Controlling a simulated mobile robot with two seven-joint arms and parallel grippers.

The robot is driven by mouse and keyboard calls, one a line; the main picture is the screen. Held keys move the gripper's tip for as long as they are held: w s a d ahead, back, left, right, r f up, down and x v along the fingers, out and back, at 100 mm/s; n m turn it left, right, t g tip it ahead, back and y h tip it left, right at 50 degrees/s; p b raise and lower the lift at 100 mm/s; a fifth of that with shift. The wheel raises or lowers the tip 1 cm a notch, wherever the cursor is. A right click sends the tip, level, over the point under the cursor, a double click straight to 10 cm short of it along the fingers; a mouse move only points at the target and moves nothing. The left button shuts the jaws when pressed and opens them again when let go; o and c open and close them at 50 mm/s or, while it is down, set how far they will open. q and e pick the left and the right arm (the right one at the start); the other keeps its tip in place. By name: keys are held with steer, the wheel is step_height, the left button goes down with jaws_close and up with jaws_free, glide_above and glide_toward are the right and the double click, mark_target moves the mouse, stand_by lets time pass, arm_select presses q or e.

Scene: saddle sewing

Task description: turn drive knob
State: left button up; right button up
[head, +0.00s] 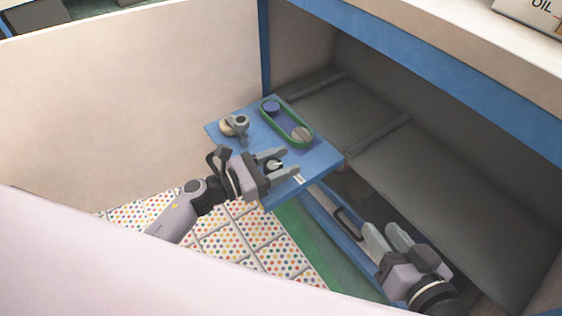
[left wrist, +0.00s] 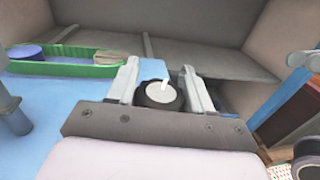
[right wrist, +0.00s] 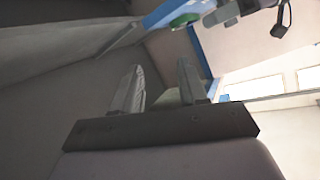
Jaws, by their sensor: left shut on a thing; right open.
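The drive knob (head: 274,164) is a round black knob with a light grey face and a white pointer mark. It sits on the blue panel (head: 322,158). My left gripper (head: 291,162) has its fingers on either side of the knob and is shut on it. In the left wrist view the knob (left wrist: 160,94) lies between the fingers, close to the gripper's palm, with its white mark pointing up and slightly right. My right gripper (head: 381,228) is open and empty, low at the right near a dark handle (head: 347,223). In the right wrist view nothing lies between its fingers.
A green belt (head: 285,119) runs around two pulleys on the panel, with a grey crank-like part (head: 236,127) beside it. A white label (head: 299,179) is near the panel's front edge. A dark grey recess (head: 400,160) lies behind, and a pale wall (head: 130,100) stands at left.

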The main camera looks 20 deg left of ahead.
arm_select(q)
steer(key=shift+f+b, duration=0.15)
steer(key=shift+b, duration=0.15)
steer(key=shift+m+g+h+b, duration=0.35)
steer(key=shift+m+g+h, duration=0.05)
steer(key=shift+m, duration=0.1)
steer(key=shift+s+f+m+g+h+b, duration=0.15)
steer(key=shift+m+g+h+b, duration=0.15)
steer(key=shift+g+h+b, duration=0.15)
steer(key=m+g+b, duration=0.1)
steer(key=m+g+h+b, duration=0.1)
steer(key=g+b, duration=0.1)
steer(key=shift+s+d+h, duration=0.1)
steer(key=shift+d+h, duration=0.05)
steer(key=shift+h, duration=0.1)
steer(key=shift+s+m+g+h+b, duration=0.1)
steer(key=shift+m+g+h+b, duration=0.3)
steer(key=shift+m+g+b, duration=0.65)
steer(key=shift+s+d+r+g, duration=0.1)
steer(key=shift+r+g, duration=0.1)
steer(key=shift+g, duration=0.5)
arm_select(e)
steer(key=d+n+t, duration=0.2)
steer(key=shift+s+d+f+t, duration=0.15)
steer(key=shift+s+d+t, duration=0.15)
steer(key=shift+s+d, duration=0.1)
steer(key=shift+h, duration=0.3)
